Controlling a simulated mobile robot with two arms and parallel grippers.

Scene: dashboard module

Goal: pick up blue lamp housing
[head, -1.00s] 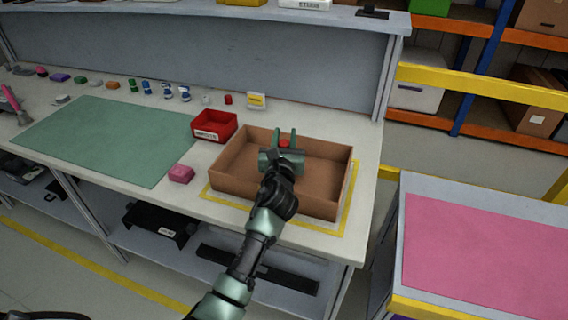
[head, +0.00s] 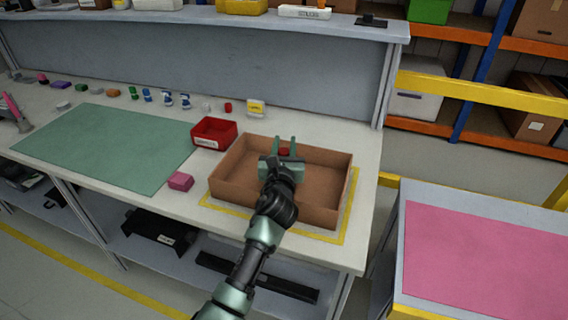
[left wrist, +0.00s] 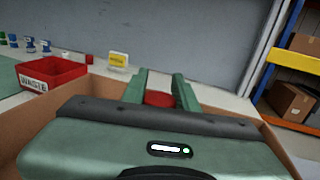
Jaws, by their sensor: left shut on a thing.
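Several small blue or blue-and-white pieces stand in a row at the back of the bench, among them one (head: 147,95) and one further right (head: 185,101). They are too small to tell which is the lamp housing. They also show at the far left of the left wrist view (left wrist: 30,44). My left gripper (head: 285,150) is over the open cardboard box (head: 325,175), well away from them. It is shut on a red part (left wrist: 159,99), mostly hidden by the gripper body. My right gripper is not in view.
A red bin labelled WASTE (head: 214,133) stands behind the box's left corner. A pink block (head: 180,181) lies left of the box. A green mat (head: 105,145) covers the bench's left. A small yellow-and-white item (head: 256,108) and a red piece (head: 228,107) stand at the back.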

